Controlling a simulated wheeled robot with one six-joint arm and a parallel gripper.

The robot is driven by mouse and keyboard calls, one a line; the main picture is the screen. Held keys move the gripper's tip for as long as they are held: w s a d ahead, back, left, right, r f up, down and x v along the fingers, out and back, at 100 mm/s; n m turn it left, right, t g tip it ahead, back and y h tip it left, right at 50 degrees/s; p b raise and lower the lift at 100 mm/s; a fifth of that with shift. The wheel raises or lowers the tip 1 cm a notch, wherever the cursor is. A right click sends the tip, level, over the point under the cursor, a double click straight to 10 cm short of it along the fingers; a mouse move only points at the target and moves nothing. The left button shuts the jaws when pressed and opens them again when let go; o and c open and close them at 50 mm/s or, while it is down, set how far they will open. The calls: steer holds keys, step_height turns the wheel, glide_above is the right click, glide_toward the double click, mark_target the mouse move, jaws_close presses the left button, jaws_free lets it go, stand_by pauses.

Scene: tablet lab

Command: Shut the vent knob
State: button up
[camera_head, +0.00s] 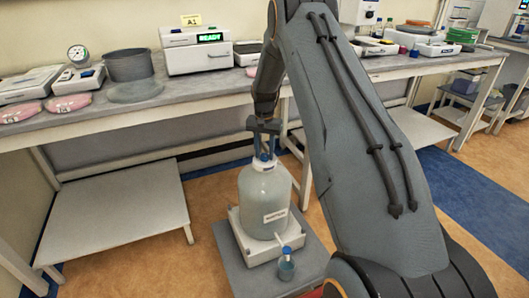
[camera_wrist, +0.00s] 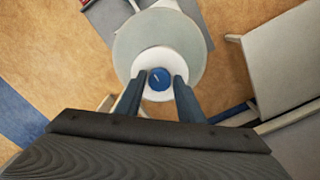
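The vent knob is a round blue knob with a small pale mark (camera_wrist: 159,82), on the white cap (camera_wrist: 146,63) of a large translucent bottle (camera_head: 263,192). The bottle stands upright on a white base on a low grey stand. My gripper (camera_head: 264,155) points down over the bottle top. In the wrist view my two blue-grey fingers (camera_wrist: 160,84) stand one on each side of the knob, with white cap visible between them and it. The gripper is open. In the head view the knob is small and mostly hidden by the fingers.
Behind runs a long bench (camera_head: 190,92) with instruments, a dark pot (camera_head: 129,65) and a gauge. A low shelf (camera_head: 115,215) is at left. Open floor lies around the stand.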

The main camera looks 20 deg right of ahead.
mark_target(264, 155)
steer(key=shift+o, duration=0.9)
steer(key=shift+r, duration=3.95)
steer(key=s+a+r+n+p, duration=0.2)
steer(key=s+a+r, duration=0.2)
steer(key=s, duration=0.9)
steer(key=s+a+r+n+p, duration=0.2)
steer(key=s+a+r, duration=0.3)
steer(key=s, duration=0.8)
steer(key=s+a+r+n+p, duration=0.3)
steer(key=s+a+r+n, duration=0.1)
steer(key=s, duration=1)
steer(key=a+r, duration=0.1)
steer(key=a, duration=0.1)
steer(key=shift+a+r, duration=0.15)
steer(key=shift+a, duration=0.15)
